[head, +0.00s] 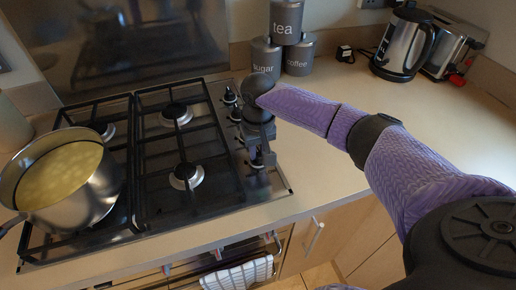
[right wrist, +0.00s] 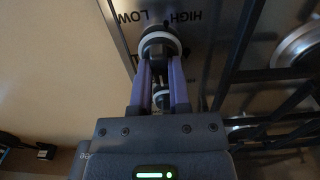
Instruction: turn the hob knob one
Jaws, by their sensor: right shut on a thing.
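The hob (head: 215,185) is a steel gas hob with a column of dark knobs along its right side. My right gripper (head: 262,152) points down over this column and is shut on the knob nearest the front edge (right wrist: 160,44). In the right wrist view my right gripper's two purple fingers (right wrist: 159,75) lie on either side of this knob. The knob has a pale ring, and LOW and HIGH are printed beside it. Another knob (right wrist: 160,97) shows between the fingers. In the head view the gripper partly hides the front knobs. My left gripper is not in view.
A pot of yellow food (head: 85,195) stands on the left burners. Tea, sugar and coffee tins (head: 299,57) stand behind the knobs, with a kettle (head: 403,45) and toaster (head: 452,45) at back right. The counter (head: 335,105) right of the hob is clear.

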